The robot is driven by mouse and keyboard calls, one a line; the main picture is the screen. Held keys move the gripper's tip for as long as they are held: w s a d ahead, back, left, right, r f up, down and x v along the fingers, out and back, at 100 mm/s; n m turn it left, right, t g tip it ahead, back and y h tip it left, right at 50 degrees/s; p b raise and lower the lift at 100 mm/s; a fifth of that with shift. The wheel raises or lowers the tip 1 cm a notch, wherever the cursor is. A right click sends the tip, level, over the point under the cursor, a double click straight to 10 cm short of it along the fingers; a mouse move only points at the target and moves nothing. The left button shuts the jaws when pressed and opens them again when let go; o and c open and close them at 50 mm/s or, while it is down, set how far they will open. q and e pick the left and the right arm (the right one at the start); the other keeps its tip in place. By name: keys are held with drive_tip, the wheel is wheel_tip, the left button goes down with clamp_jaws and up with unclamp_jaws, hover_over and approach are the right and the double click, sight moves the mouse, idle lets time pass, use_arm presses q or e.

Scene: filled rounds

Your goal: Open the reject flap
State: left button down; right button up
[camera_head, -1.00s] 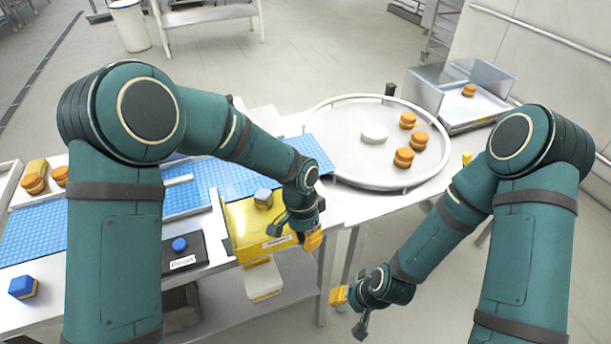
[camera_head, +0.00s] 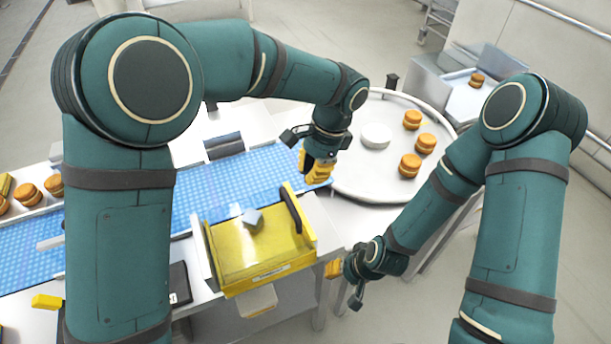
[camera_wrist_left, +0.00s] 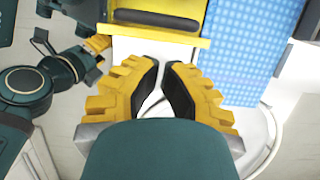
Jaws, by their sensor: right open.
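The yellow reject flap (camera_head: 228,262) with a dark bar handle (camera_head: 291,208) along its right side covers a bin beside the blue conveyor. It looks closed. A small grey-blue cube (camera_head: 253,219) shows within its outline; I cannot tell whether it is on or under it. My left gripper (camera_head: 318,178) is beyond the handle, apart from it, near the conveyor's end. In the left wrist view its fingertips (camera_wrist_left: 162,68) are close together with a narrow empty gap; the handle (camera_wrist_left: 155,19) shows ahead. My right gripper (camera_head: 334,270) is open and empty, low beside the table's front edge.
The blue conveyor (camera_head: 200,195) runs behind the flap toward a round white turntable (camera_head: 350,185) with several orange filled rounds and a white disc (camera_head: 376,135). A metal chute (camera_head: 465,105) holding one round stands at the back right. A dark panel (camera_head: 180,282) is left of the flap.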

sight(297, 207)
use_arm(q)
drive_tip(key=x, duration=0.9)
drive_tip(key=shift+s+b, duration=0.15)
drive_tip(key=shift+b, duration=0.25)
use_arm(e)
drive_tip(key=shift+s+f, duration=0.1)
drive_tip(key=shift+f, duration=0.4)
use_arm(q)
drive_tip(key=shift+r, duration=0.1)
